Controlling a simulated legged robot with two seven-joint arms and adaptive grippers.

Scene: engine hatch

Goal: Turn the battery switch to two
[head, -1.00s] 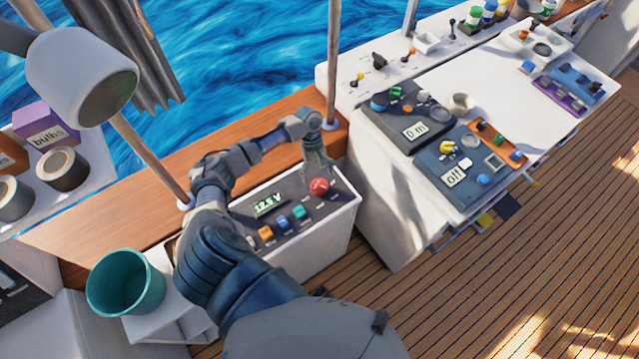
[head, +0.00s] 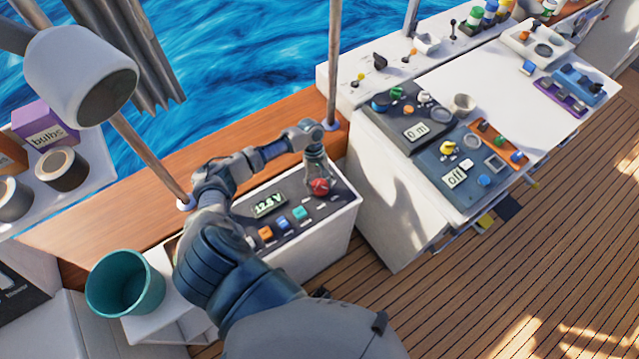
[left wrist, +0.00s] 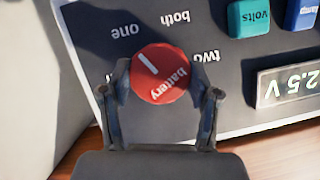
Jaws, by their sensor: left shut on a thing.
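The red battery switch (head: 320,187) is a round knob on the dark top of a white panel box (head: 335,222). In the left wrist view the knob (left wrist: 160,75) reads "battery" and has a white mark pointing up-left, roughly toward the label "one" (left wrist: 128,31). The label "both" (left wrist: 175,18) is above it and "two" (left wrist: 206,57) to its right. My left gripper (head: 318,176) is shut on the knob, one finger on each side, as the left wrist view also shows (left wrist: 160,95). My right gripper is not in view.
A display (head: 269,204) reads 12.5 V. Orange, blue and teal switches (head: 282,223) sit beside it. A teal cup (head: 125,285) stands at the lower left. A thin metal post (head: 333,65) rises behind the box. A white console (head: 500,90) with other panels stands to the right.

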